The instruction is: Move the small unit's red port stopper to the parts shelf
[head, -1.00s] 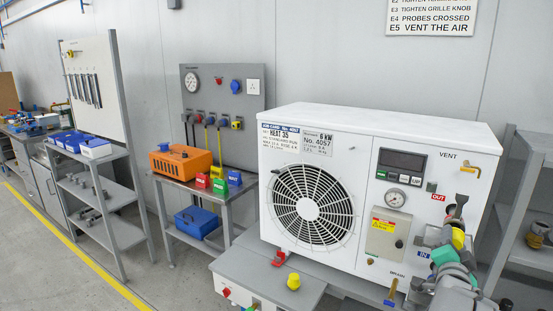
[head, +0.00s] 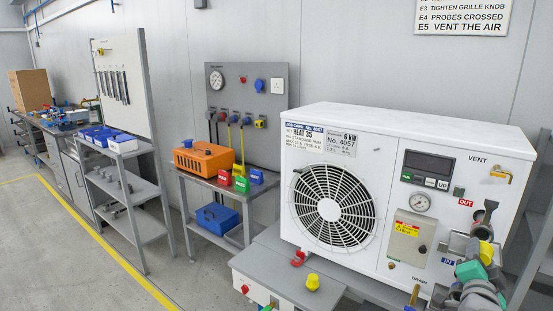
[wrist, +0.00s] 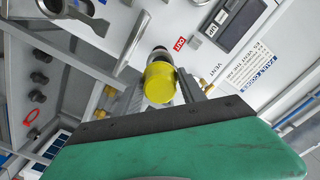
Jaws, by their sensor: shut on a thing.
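The small white heat unit (head: 400,150) stands at the right in the head view, with a red OUT label (head: 465,202) and a blue IN label (head: 447,261) on its front. My gripper (wrist: 163,88) is shut on a yellow stopper (wrist: 160,82), which also shows in the head view (head: 486,253). The stopper is yellow, not red. It is close to the OUT port, and a dark ring (wrist: 160,50) shows just behind it. I cannot tell whether the two touch. A grey shelf with bins (head: 128,208) stands at the left.
An orange case (head: 202,160) and coloured blocks stand on a middle table. A metal tube (wrist: 132,43) lies close to my gripper. The floor (head: 60,240) at the left is clear.

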